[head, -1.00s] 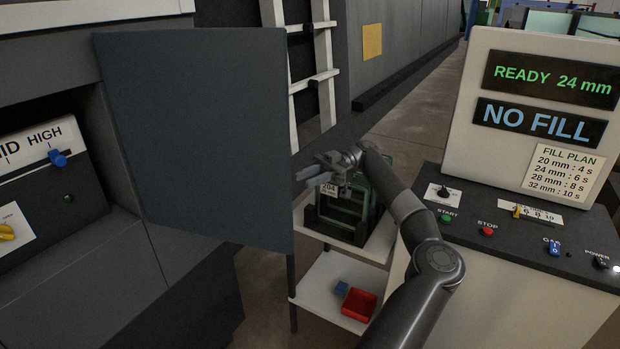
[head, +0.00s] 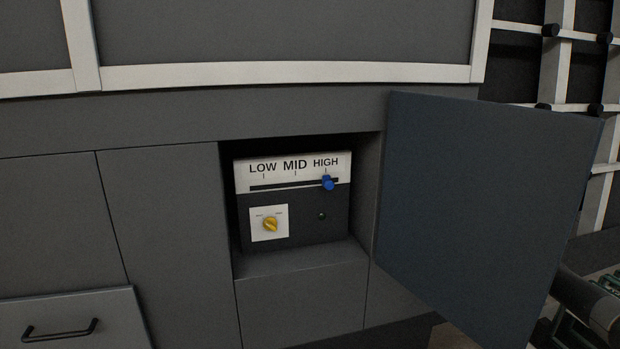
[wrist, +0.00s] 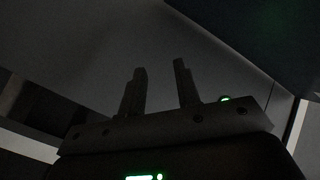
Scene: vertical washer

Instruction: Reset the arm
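My gripper (wrist: 160,66) shows in the wrist view with its two dark fingers standing apart and nothing between them. It is not in the head view. Part of my arm (head: 590,303) shows at the lower right edge of the head view, beside the open panel door. The wrist view is dark; a pale grey surface lies beyond the fingers, and I cannot tell how far away it is.
The dark blue-grey door (head: 470,215) stands open at the right of a recess. Inside is a control box (head: 300,240) with a blue slider (head: 328,183) at HIGH and a yellow knob (head: 271,224). A drawer (head: 120,318) is at lower left.

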